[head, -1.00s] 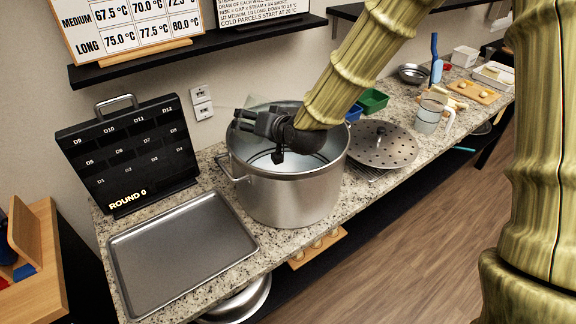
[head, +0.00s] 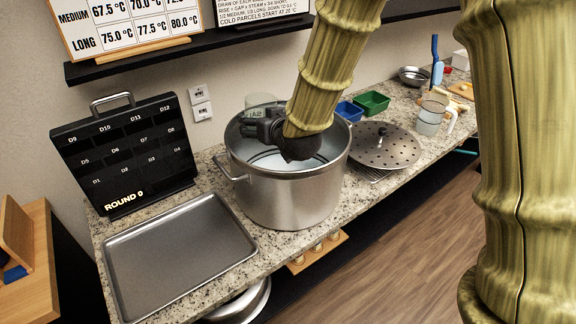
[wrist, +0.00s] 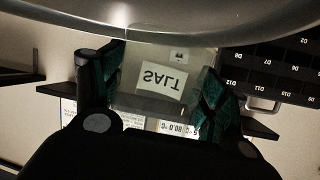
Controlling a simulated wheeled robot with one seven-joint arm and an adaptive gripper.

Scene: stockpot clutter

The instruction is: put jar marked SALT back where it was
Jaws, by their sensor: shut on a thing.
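The jar marked SALT (head: 262,101) is pale and translucent. In the head view it shows at the far rim of the stockpot (head: 292,200), partly hidden by my gripper (head: 262,127). In the wrist view the jar (wrist: 158,83) sits between the two fingers of my gripper (wrist: 158,90), and its SALT label looks upside down. My gripper is shut on the jar. The pot's rim (wrist: 150,30) crosses the top of the wrist view. The jar's base and whether it touches anything are hidden.
A black slotted board (head: 127,150) stands left of the pot, behind an empty metal tray (head: 178,255). A perforated lid (head: 385,147), a green bin (head: 371,102) and a clear jug (head: 430,118) are to the right. A dark shelf (head: 180,52) hangs above.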

